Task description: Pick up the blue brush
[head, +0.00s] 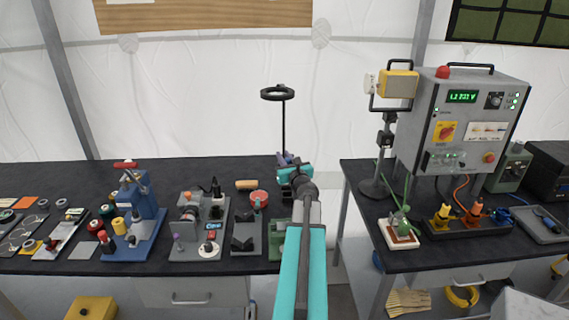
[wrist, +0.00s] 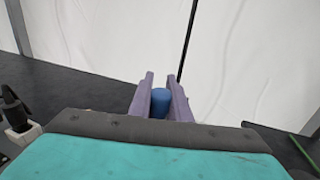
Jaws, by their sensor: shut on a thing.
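A blue rounded thing, apparently the blue brush (wrist: 160,102), sits between the two purple fingers of my gripper (wrist: 162,95) in the wrist view. Only its blue end shows; the rest is hidden behind the gripper body. In the head view my gripper (head: 286,158) is over the right end of the left bench, near its back edge. The brush cannot be made out there. My gripper is shut on it.
A black ring on a thin post (head: 283,120) rises just behind my gripper. Small tools and a blue press (head: 140,205) stand on the left bench (head: 60,180). A gap separates it from the right bench, which holds a grey control box (head: 463,120).

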